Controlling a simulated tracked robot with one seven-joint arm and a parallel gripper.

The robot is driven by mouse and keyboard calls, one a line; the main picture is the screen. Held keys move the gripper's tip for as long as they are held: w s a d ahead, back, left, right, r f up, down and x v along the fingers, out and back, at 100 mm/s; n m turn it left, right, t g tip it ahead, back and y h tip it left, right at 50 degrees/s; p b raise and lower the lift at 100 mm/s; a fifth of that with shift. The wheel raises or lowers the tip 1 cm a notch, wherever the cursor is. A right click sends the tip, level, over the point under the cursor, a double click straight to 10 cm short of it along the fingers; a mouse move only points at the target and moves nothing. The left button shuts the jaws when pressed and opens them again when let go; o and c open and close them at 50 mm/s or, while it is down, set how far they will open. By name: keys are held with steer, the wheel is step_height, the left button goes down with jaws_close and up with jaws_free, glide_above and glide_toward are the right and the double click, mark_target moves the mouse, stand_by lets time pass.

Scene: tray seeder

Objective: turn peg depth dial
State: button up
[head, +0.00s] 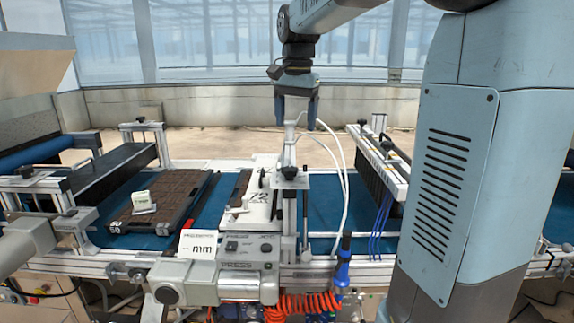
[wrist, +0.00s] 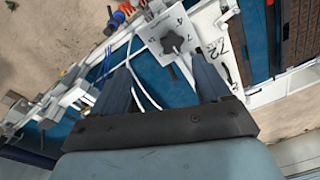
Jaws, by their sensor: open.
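The peg depth dial is a dark lobed knob (head: 289,172) on top of the upright frame in the middle of the seeder. In the wrist view the knob (wrist: 172,43) sits on a white plate (wrist: 150,30) with printed numbers, beyond the fingertips and roughly between their lines. My gripper (head: 296,116) is open and empty, pointing down above the knob with a clear gap. Its two dark fingers also show in the wrist view (wrist: 160,64), apart, with nothing between them touching. The knob's exact setting is too small to read.
White hoses (head: 335,160) rise beside the frame, just right of the knob. A dark seed tray (head: 170,195) with a small white label lies on the blue belt at left. A white brush frame (head: 385,160) stands at right. An orange coiled hose (head: 310,304) hangs in front.

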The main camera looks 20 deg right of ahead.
steer(key=m, duration=0.1)
glide_toward(289, 168)
steer(key=shift+g, duration=0.4)
steer(key=f, duration=0.8)
steer(key=shift+w+d+f, duration=0.1)
steer(key=shift+w+f, duration=0.2)
steer(key=shift+w, duration=0.05)
steer(key=c, duration=1)
steer(key=n, duration=1.1)
steer(key=shift+n, duration=0.3)
